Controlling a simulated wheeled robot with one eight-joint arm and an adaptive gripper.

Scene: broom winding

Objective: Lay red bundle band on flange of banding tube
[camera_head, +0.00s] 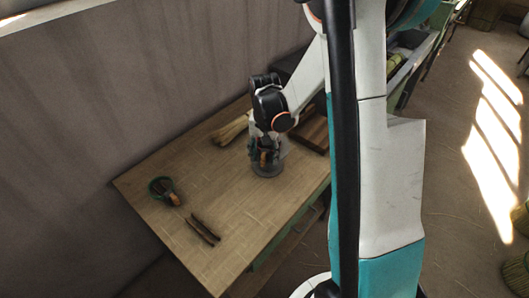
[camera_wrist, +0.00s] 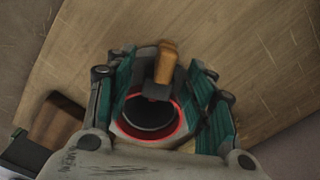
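The banding tube (camera_wrist: 148,112) shows in the wrist view as a dark round opening between the fingers of my gripper (camera_wrist: 163,88). The red bundle band (camera_wrist: 182,122) is a thin bright red ring around that opening. It appears to lie at the tube's rim, though its far side is partly covered. The teal finger pads stand apart on either side of the ring; I cannot tell whether they touch it. In the head view my gripper (camera_head: 265,150) points down over a grey round base (camera_head: 267,171) on the table, and hides most of the tube.
A wooden-handled piece (camera_wrist: 168,62) rises beside the tube opening. The wooden table (camera_head: 225,190) also carries a green round holder (camera_head: 160,186), dark brown sticks (camera_head: 204,231) and a straw bundle (camera_head: 230,130). A brown block (camera_head: 313,132) lies behind.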

